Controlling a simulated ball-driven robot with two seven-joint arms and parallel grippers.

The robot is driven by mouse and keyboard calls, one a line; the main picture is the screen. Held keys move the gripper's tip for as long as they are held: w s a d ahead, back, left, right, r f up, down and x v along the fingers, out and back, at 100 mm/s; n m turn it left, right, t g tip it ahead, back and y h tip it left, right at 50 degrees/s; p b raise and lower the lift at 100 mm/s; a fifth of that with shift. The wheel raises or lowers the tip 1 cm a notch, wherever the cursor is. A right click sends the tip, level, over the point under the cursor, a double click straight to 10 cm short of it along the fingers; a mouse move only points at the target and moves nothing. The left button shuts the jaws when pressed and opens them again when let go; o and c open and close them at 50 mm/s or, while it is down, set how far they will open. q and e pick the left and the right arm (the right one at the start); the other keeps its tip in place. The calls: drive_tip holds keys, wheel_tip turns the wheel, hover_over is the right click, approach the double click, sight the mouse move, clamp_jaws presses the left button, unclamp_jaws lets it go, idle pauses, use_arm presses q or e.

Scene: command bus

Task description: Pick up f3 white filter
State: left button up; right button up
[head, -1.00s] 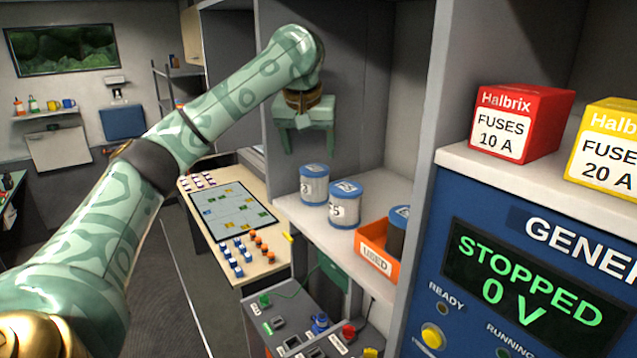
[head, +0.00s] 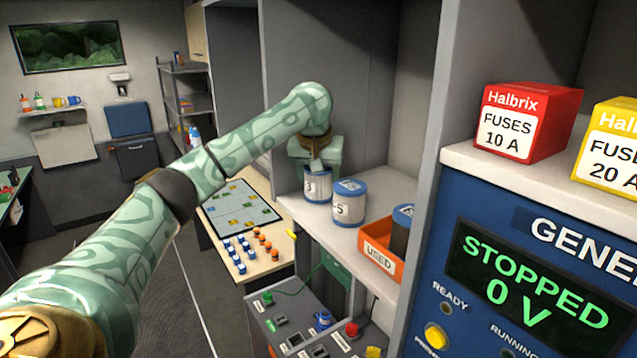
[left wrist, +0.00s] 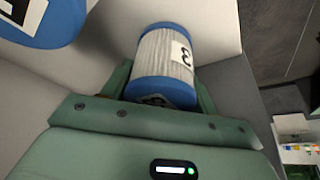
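The f3 filter (head: 317,187) is a white pleated cylinder with blue end caps and a "3" on its label. It stands upright on the light shelf. In the left wrist view the filter (left wrist: 166,55) lies between the two fingers of my left gripper (left wrist: 163,88). The fingers are spread, one on each side, and seem apart from it. In the head view my left gripper (head: 316,165) is right at the filter's top and hides part of its cap. My right gripper is not in view.
The similar "5" filter (head: 349,204) stands close on the right; its blue cap (left wrist: 45,22) also shows in the left wrist view. An orange "USED" bin (head: 381,258) holds a dark filter (head: 401,232). The cabinet wall (head: 350,80) rises behind the shelf (head: 335,228).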

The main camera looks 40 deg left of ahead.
use_arm(q)
drive_tip(key=c, duration=0.3)
drive_tip(key=shift+o, duration=0.2)
drive_tip(key=shift+r, duration=0.15)
